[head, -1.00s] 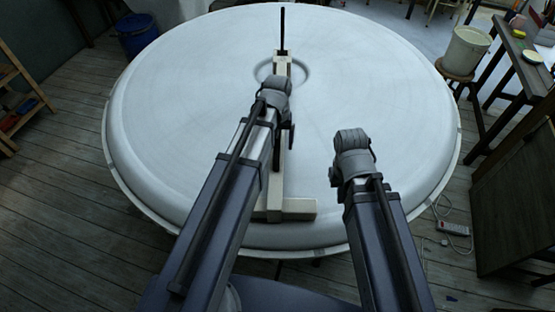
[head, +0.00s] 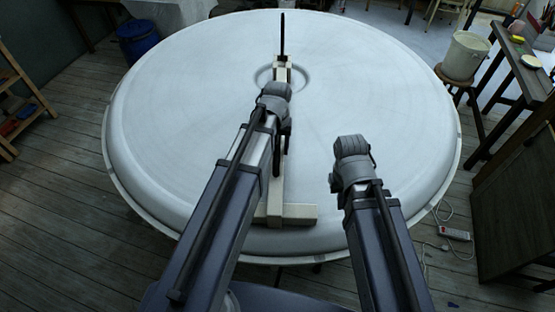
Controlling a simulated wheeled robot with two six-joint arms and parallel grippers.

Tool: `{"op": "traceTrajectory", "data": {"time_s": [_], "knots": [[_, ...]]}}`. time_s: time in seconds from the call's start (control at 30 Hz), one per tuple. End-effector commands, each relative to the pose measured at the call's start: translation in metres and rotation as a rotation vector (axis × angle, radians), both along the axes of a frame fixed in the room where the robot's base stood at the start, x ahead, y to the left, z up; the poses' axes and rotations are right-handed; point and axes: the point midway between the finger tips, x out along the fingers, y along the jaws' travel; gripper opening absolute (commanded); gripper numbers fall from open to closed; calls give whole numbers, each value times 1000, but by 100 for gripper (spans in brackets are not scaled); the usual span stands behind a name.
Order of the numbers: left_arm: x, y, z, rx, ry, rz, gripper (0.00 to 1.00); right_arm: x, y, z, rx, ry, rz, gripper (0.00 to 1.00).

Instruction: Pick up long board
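The long board (head: 276,195) is pale wood and lies on the large round white plaster disc (head: 180,130). It runs from a crosspiece (head: 297,214) near the front edge to the ring at the disc's centre. A thin dark rod (head: 282,35) stands at its far end. My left arm covers much of the board's middle. My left gripper (head: 273,95) is over the board's far half; its fingers are mostly hidden, and contact cannot be told. My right gripper (head: 351,148) is over the disc, right of the board and apart from it. Its fingertips are hidden.
A pale bucket (head: 466,55) sits on a stool at right, beside a dark table (head: 515,65). A power strip (head: 455,234) lies on the floor. The disc's right side is clear.

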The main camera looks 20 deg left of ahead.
Motion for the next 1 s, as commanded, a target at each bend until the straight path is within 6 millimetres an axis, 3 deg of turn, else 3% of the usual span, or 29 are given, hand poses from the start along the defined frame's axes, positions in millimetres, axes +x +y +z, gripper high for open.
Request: {"op": "traceTrajectory", "data": {"time_s": [0.67, 1.0], "knots": [[0, 0, 1, 0, 0, 0, 0, 0, 0, 1, 0, 0, 0, 0], [0, 0, 20, 0, 0, 0, 0, 0, 0, 20, 1, 0, -3, 0]]}}
